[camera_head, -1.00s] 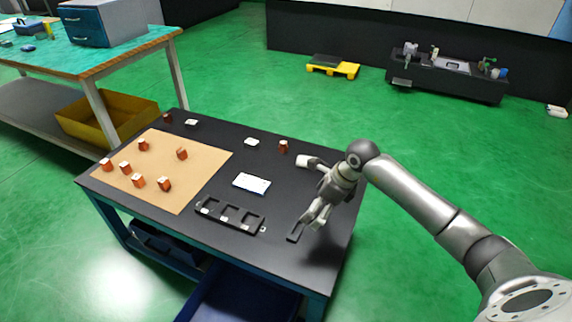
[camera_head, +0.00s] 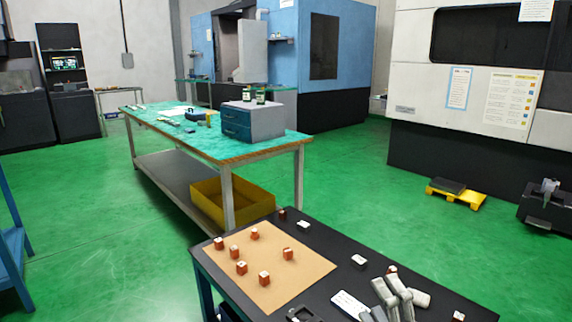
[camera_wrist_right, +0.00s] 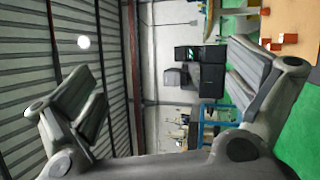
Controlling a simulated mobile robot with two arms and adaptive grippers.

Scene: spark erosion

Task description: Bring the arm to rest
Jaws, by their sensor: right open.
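My right gripper (camera_head: 392,292) shows at the bottom of the head view, in front of the black-topped table (camera_head: 325,240). Its fingers point upward in the picture and hide part of the table. In the right wrist view, the gripper (camera_wrist_right: 165,85) is open, with its two fingers wide apart and nothing between them. That view looks sideways across the room toward a ribbed wall. Most of my right arm is out of the head view. My left gripper is in neither view.
Several orange-brown blocks (camera_head: 264,278) stand on a tan mat (camera_head: 300,280). A white flat piece (camera_head: 350,304) and a black holder (camera_head: 301,315) lie near the gripper. Behind are a green-topped bench (camera_head: 170,135) with a yellow bin (camera_head: 232,204) and open green floor (camera_head: 370,190).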

